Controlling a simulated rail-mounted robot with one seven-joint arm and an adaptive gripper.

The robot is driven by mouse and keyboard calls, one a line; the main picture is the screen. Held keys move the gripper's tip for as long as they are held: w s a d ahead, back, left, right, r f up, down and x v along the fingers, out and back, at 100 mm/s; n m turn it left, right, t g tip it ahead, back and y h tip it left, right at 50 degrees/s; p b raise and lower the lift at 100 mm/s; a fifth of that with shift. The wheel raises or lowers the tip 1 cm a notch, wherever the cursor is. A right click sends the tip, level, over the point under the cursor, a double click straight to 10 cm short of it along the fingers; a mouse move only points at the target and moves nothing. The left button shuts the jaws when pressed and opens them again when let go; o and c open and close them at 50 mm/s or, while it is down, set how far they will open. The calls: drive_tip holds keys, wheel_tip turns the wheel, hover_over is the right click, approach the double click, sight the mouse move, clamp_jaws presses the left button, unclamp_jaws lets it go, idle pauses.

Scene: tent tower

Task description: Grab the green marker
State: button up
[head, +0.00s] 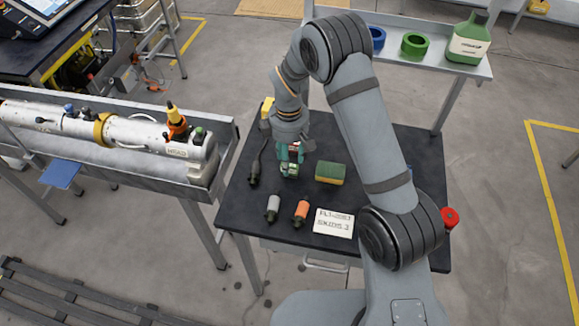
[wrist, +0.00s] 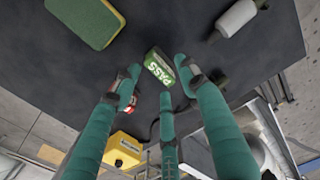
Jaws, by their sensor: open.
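The green marker (wrist: 158,68) looks like a small green block with the white word PASS on it. It lies on the dark tabletop, in front of and partly between my gripper's fingertips in the wrist view. It also shows just below the gripper in the head view (head: 289,171). My gripper (wrist: 154,86) has three teal fingers, which are spread apart with nothing held. In the head view my gripper (head: 291,153) points down over the table. A small red and white thing (wrist: 127,86) shows beside the left finger; I cannot tell what it is.
A green and yellow sponge (head: 330,173) lies right of the marker. A grey cylinder (head: 273,208), an orange cylinder (head: 302,213) and a white card (head: 333,222) lie nearer the front edge. A dark tool (head: 255,168) lies to the left. A yellow block (wrist: 123,149) is behind.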

sight(290, 164)
wheel_tip(290, 164, down, 3)
drive_tip(key=shift+w+d+f+p, duration=0.1)
drive_tip(key=shift+d+p, duration=0.05)
drive_tip(key=shift+p, duration=0.25)
drive_tip(key=shift+c, duration=1.3)
drive_tip(key=c, duration=0.7)
clamp_jaws()
